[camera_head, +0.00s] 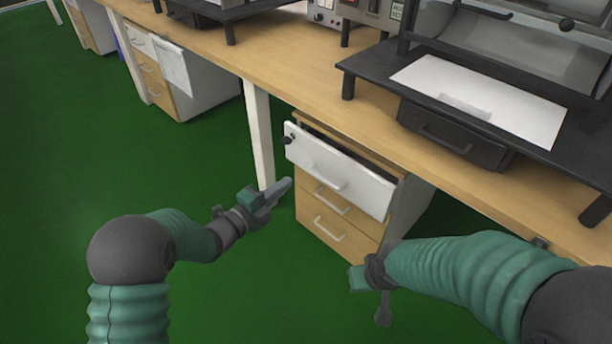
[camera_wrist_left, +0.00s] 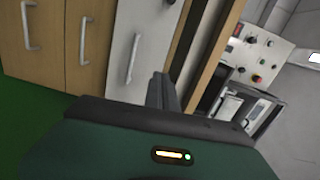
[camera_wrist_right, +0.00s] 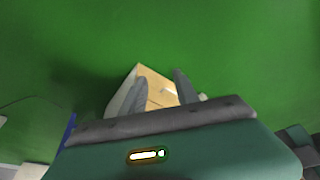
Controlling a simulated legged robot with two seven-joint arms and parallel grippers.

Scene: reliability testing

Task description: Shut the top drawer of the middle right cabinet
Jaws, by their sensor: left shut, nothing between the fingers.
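The cabinet (camera_head: 395,215) stands under the wooden bench. Its white-fronted top drawer (camera_head: 355,180) is pulled out, with a dark gap behind the front. The two wooden drawers (camera_head: 335,225) below it look closed. My left gripper (camera_head: 287,186) is shut and empty, just left of the white front in the head view. In the left wrist view the shut fingers (camera_wrist_left: 164,92) overlap the white drawer front (camera_wrist_left: 128,45) near its handle; contact cannot be told. My right gripper is low in front of the cabinet; in the right wrist view its fingers (camera_wrist_right: 155,88) are apart and empty.
The wooden bench top (camera_head: 285,65) runs above the cabinet and carries dark equipment (camera_head: 520,80). A white bench leg (camera_head: 258,130) stands left of the cabinet. Another cabinet (camera_head: 205,85) is further back. The green floor (camera_head: 80,150) on the left is clear.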

